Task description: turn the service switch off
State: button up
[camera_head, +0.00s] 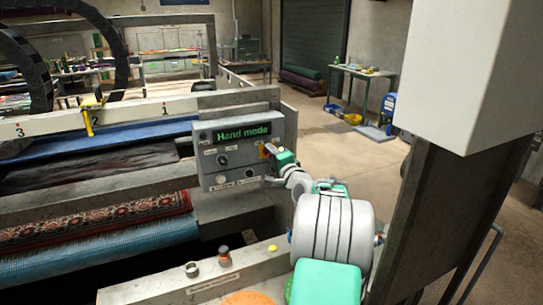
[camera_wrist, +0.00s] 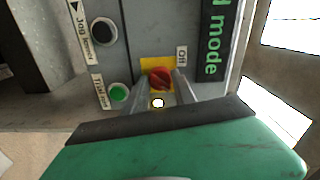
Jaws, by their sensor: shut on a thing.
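The service switch (camera_wrist: 159,77) is a red rotary knob on a yellow plate, close to a label reading "Off" in the wrist view. My gripper (camera_wrist: 161,92) has its two fingers on either side of the red knob and is shut on it. In the head view my gripper (camera_head: 272,152) reaches the right side of the grey control panel (camera_head: 212,160) and mostly hides the switch. The panel's display (camera_head: 243,134) reads "Hand mode" in green. The knob's exact angle is hard to tell.
A black knob (camera_wrist: 103,31) and a green button (camera_wrist: 119,92) sit near the switch on the panel. A ledge with a button (camera_head: 223,252) lies below. A patterned rug (camera_head: 95,220) is at left. Open floor (camera_head: 330,150) lies behind at right.

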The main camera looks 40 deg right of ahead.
grip_shut()
